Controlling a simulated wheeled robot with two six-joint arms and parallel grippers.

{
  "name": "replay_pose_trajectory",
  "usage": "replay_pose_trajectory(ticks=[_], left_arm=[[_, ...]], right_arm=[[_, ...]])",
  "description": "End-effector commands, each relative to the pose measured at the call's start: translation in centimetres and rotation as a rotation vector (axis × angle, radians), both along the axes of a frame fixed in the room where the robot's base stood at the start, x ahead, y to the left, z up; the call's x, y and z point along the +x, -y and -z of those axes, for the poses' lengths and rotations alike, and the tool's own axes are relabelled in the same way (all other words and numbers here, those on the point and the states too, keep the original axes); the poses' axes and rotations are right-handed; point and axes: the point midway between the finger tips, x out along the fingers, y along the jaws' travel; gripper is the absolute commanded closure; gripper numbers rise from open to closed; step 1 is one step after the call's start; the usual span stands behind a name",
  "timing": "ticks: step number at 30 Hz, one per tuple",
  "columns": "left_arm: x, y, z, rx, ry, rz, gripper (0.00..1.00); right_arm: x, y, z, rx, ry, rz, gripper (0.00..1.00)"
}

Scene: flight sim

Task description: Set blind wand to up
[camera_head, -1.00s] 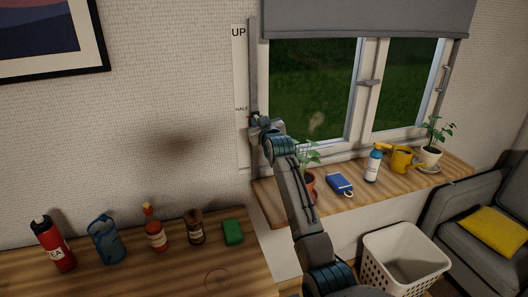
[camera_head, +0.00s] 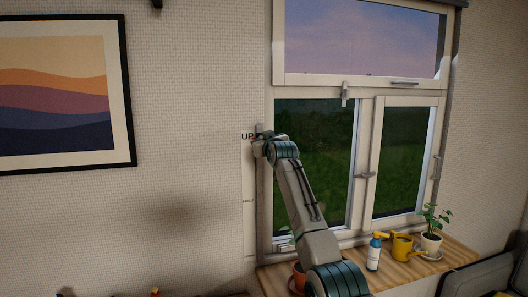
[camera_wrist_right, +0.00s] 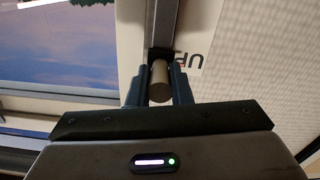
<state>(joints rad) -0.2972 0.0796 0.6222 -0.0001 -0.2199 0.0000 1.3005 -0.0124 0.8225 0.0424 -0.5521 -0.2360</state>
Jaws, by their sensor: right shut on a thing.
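The blind wand's handle shows as a beige cylinder (camera_wrist_right: 160,82) between the fingers of my right gripper (camera_wrist_right: 159,88) in the right wrist view. The gripper is shut on it. In the head view my right gripper (camera_head: 263,138) is at the UP mark, at the top of the white label strip (camera_head: 249,218) on the wall left of the window. My arm and gripper hide most of the wand there. The window's upper pane (camera_head: 365,38) shows sky with no blind over it. My left gripper is not in view.
The window frame (camera_head: 368,165) stands close right of the gripper. On the wooden sill (camera_head: 400,272) are a spray bottle (camera_head: 374,253), a yellow watering can (camera_head: 403,247) and a potted plant (camera_head: 431,238). A framed picture (camera_head: 60,90) hangs at left, with bare wall between.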

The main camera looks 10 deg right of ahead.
Motion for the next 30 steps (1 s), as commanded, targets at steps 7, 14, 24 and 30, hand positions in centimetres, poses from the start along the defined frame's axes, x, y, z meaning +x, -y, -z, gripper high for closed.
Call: replay_pose_trajectory(ticks=[7,14,24,30], left_arm=[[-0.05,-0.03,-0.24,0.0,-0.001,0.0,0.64],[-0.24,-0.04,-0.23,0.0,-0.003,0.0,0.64],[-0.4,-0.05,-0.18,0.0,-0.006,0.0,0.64],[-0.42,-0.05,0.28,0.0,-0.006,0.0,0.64]], right_arm=[[-0.06,0.04,-1.08,0.0,0.007,0.001,1.0],[-0.09,0.07,-1.26,0.0,0.01,0.001,1.0],[-0.03,0.02,-0.81,0.0,0.003,0.0,0.59],[-0.47,0.03,-0.55,0.0,0.002,0.0,0.59]])
